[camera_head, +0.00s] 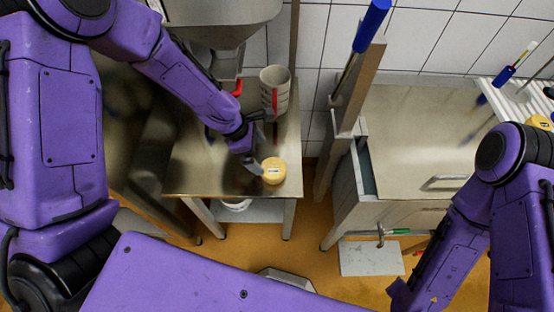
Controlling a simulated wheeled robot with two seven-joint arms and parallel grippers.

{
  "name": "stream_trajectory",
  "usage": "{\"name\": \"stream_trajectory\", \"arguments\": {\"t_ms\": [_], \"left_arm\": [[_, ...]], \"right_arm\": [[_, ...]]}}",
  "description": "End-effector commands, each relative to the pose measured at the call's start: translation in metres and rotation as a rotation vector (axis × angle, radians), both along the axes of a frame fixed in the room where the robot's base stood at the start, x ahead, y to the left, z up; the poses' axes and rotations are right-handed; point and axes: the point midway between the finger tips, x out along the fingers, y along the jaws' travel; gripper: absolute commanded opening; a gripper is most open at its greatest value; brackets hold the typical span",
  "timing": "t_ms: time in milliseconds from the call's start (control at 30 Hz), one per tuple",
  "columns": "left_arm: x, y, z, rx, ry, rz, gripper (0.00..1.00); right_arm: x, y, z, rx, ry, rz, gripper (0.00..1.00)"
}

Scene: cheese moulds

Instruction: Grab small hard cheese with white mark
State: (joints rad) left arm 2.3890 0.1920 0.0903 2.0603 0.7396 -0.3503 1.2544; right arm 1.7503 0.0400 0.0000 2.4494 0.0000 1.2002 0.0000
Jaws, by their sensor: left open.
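A small round yellow cheese (273,171) with a white mark on top stands on the steel table (190,182), close to its front right corner. My left gripper (256,161) reaches down from the upper left, with its fingers at the left side of the cheese. It is open, and I cannot tell whether a finger touches the cheese. My right arm comes in at the right edge. Its gripper does not show.
A measuring jug (275,90) with a red handle stands behind the cheese. A wooden post (340,120) and a steel cabinet (415,125) are to the right. Another yellow cheese (540,122) is partly visible at far right. A white bucket (236,205) sits under the table.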

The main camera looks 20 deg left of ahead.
Motion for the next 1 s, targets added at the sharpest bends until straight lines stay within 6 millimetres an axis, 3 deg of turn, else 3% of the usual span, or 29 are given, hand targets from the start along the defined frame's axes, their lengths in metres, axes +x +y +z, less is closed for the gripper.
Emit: {"name": "stream_trajectory", "arguments": {"t_ms": [100,500,800,933,1000], "left_arm": [[0.003,-0.013,-0.023,-0.001,0.005,-0.010,1.00],[0.007,-0.037,-0.075,0.000,0.002,-0.013,1.00],[0.008,-0.039,-0.084,0.000,0.000,-0.011,1.00],[0.008,-0.039,-0.084,0.000,0.000,-0.011,0.58],[0.008,-0.039,-0.083,0.000,0.000,-0.011,0.58]], "right_arm": [[-0.001,0.000,0.000,0.000,0.001,0.000,0.43],[0.000,0.000,0.012,0.001,0.001,0.000,0.43],[0.000,0.000,0.012,0.001,0.001,0.000,0.43],[0.000,0.000,0.012,0.001,0.001,0.000,0.43],[0.000,0.000,0.012,0.001,0.001,0.000,0.43]]}}
